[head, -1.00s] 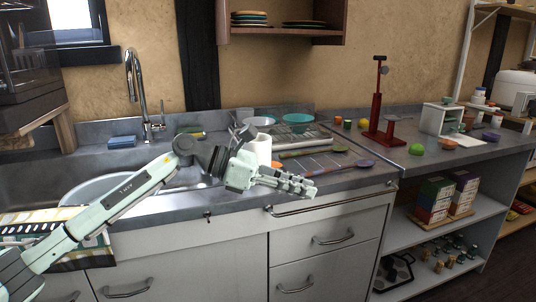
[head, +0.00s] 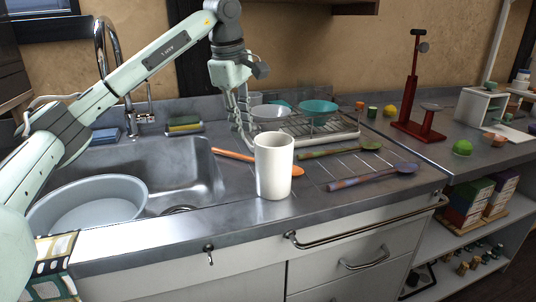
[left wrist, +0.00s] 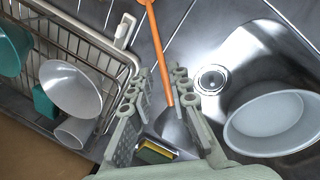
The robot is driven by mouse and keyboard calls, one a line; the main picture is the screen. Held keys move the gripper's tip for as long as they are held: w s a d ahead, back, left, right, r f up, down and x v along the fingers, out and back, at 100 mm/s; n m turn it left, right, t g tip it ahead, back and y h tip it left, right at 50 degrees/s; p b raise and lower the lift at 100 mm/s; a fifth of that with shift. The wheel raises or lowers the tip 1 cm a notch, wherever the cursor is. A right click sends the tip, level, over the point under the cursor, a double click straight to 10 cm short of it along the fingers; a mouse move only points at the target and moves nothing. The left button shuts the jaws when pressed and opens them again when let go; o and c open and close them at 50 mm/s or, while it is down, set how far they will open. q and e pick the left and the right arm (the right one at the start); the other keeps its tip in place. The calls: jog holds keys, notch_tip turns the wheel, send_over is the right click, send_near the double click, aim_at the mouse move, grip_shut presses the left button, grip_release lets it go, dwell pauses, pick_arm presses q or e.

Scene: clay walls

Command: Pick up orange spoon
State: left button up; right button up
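The orange spoon (head: 230,154) lies on the counter between the sink and the drying rack. In the head view a white cup (head: 273,166) hides its middle, and an orange end shows at the cup's right. My left gripper (head: 245,141) points down over the spoon, behind the cup. In the left wrist view the spoon (left wrist: 156,45) runs between the two fingers of my left gripper (left wrist: 161,82), with gaps at both sides. That gripper is open and holds nothing. My right gripper is not in view.
Two more spoons (head: 340,150) (head: 373,177) lie to the right. A dish rack (head: 335,133) with bowls stands behind. The sink (head: 150,165) with a pale basin (head: 90,203) is at left, and a sponge (head: 184,124) sits at its back edge.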

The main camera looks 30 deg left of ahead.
aim_at(247, 159)
pick_arm(q)
jog(key=f, duration=0.2)
jog(key=w+f, duration=0.1)
jog(key=f, duration=0.4)
jog(key=shift+w+f, duration=0.25)
grip_shut()
